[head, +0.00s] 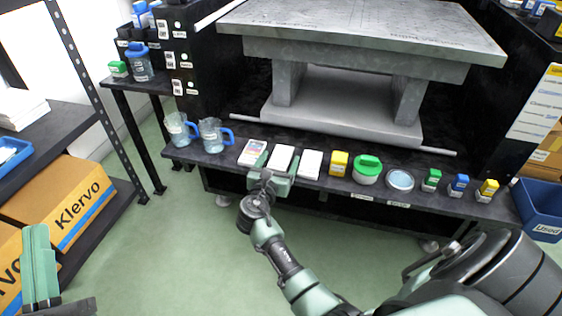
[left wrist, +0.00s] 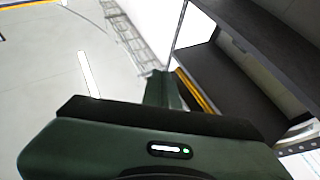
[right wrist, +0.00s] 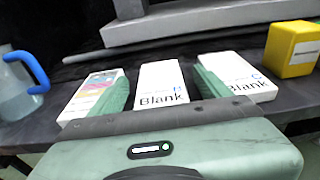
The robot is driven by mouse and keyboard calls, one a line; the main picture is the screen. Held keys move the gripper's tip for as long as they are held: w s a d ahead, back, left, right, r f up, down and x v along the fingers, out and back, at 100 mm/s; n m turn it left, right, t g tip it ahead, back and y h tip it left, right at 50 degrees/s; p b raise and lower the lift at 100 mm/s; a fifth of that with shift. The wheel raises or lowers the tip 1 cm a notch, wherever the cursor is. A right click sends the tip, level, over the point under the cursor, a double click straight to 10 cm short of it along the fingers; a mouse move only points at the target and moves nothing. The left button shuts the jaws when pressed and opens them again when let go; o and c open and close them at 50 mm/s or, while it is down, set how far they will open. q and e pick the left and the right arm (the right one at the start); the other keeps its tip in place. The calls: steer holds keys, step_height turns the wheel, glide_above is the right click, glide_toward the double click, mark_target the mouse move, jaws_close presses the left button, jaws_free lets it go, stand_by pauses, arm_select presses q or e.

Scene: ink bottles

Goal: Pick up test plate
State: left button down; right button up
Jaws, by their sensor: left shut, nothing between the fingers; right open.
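Three flat white boxes lie side by side on the bench shelf. The left one has a coloured label (head: 252,152) and also shows in the right wrist view (right wrist: 92,97); I cannot read whether it says test plate. The middle one is marked "Blank" (right wrist: 161,88), as is the right one (right wrist: 238,78). My right gripper (right wrist: 165,85) is open, its fingers on either side of the middle box; I cannot tell if they touch it. It also shows in the head view (head: 274,172). My left gripper (head: 40,268) is shut and empty, away at the lower left.
Two blue-handled jugs (head: 198,134) stand left of the boxes. A yellow box (head: 338,163), a green-lidded jar (head: 367,169), a round dish (head: 400,180) and small coloured bottles (head: 458,185) stand to the right. A grey stone-like table (head: 350,60) rises behind. The floor in front is clear.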

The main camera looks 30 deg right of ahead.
steer(key=shift+w+d, duration=0.2)
steer(key=c, duration=1.5)
